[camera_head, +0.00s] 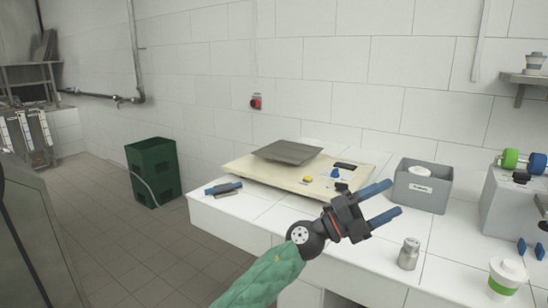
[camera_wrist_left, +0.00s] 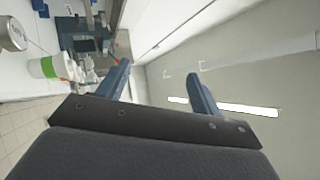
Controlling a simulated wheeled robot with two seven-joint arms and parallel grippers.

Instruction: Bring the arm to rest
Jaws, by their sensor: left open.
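My left gripper (camera_head: 388,206) is open with nothing between its blue fingers, held above the white table (camera_head: 240,224). Its green-sleeved arm comes up from the bottom of the head view. In the left wrist view the two fingers (camera_wrist_left: 160,85) are spread apart, with wall behind the gap. My right gripper is in neither view.
A silver can (camera_head: 409,254) and a white cup with a green band (camera_head: 507,278) stand right of the gripper. A grey bin (camera_head: 422,190) and a beige board (camera_head: 250,167) are behind it. A green crate (camera_head: 153,172) stands on the floor, where there is open room.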

